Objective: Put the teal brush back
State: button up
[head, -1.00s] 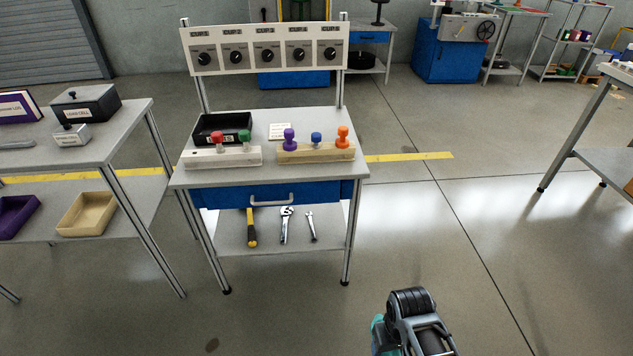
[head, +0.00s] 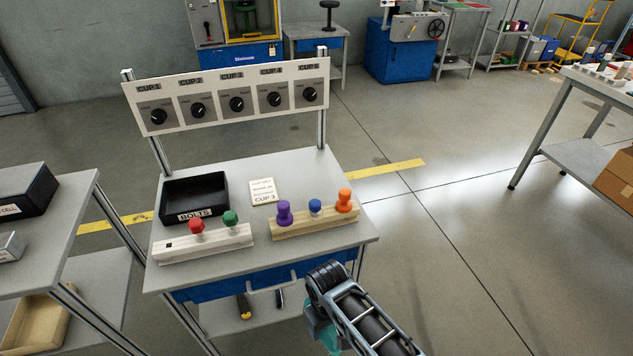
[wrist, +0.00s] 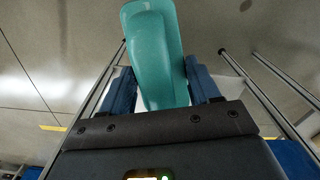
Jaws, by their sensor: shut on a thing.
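In the wrist view my gripper (wrist: 158,75) is shut on the teal brush (wrist: 155,45), its two blue fingers on either side of a smooth, rounded teal body.
A wooden block (head: 290,229) carries purple, blue and orange pegs. A black BOLTS tray (head: 195,214) and a CUP 3 card (head: 262,191) lie behind the blocks. A dial panel (head: 235,98) stands at the back. Another table (head: 45,235) is close at left; open floor lies right.

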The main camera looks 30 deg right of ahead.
jog(key=shift+r, duration=0.5)
jog(key=shift+d, duration=0.1)
